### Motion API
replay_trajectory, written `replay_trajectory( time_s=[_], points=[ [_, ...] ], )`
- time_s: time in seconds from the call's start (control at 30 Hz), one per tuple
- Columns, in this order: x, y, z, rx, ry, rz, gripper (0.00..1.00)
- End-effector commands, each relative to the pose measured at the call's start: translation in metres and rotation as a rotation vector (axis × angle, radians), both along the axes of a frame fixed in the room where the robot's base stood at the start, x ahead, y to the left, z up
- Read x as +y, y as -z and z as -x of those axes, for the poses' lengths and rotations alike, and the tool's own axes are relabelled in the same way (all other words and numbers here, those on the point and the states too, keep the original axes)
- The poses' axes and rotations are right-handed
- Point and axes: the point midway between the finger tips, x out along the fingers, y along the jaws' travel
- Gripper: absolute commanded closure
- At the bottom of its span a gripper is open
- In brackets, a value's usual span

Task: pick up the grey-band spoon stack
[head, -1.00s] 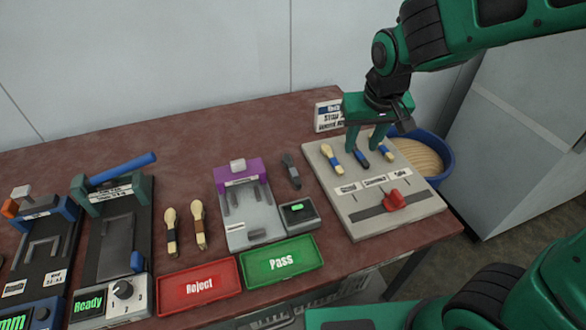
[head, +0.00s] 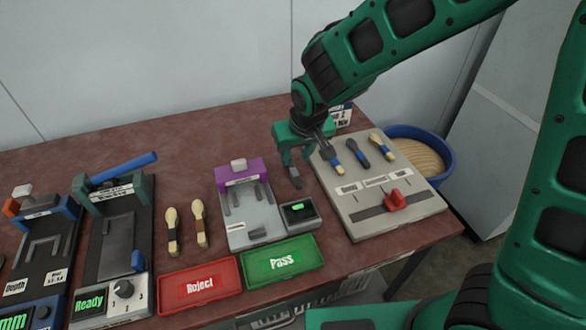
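Two pale wooden spoon stacks lie on the table between the black press and the purple-topped fixture. The left one (head: 173,233) has a dark grey band around its handle; the right one (head: 200,222) has a brownish band. My gripper (head: 296,158) is open and points down, far to the right of and behind these stacks. It is over or just behind a small dark grey tool (head: 294,178), which it partly overlaps in the view. I see nothing between its fingers. Whether it touches the tool I cannot tell.
A grey board (head: 372,190) at right holds blue-marked spoon pieces and a red knob (head: 396,199). A blue bin (head: 432,150) stands behind it. A purple-topped fixture (head: 239,174), red Reject tray (head: 199,287), green Pass tray (head: 280,260) and black press (head: 117,240) stand nearby.

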Motion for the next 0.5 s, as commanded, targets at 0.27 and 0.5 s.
replay_trajectory(
  time_s=[0.27, 0.5],
  points=[
    [0.005, 0.032, -0.007, 0.003, -0.001, 0.004, 0.63],
    [0.007, 0.048, -0.014, 0.001, -0.001, 0.001, 0.63]
  ],
)
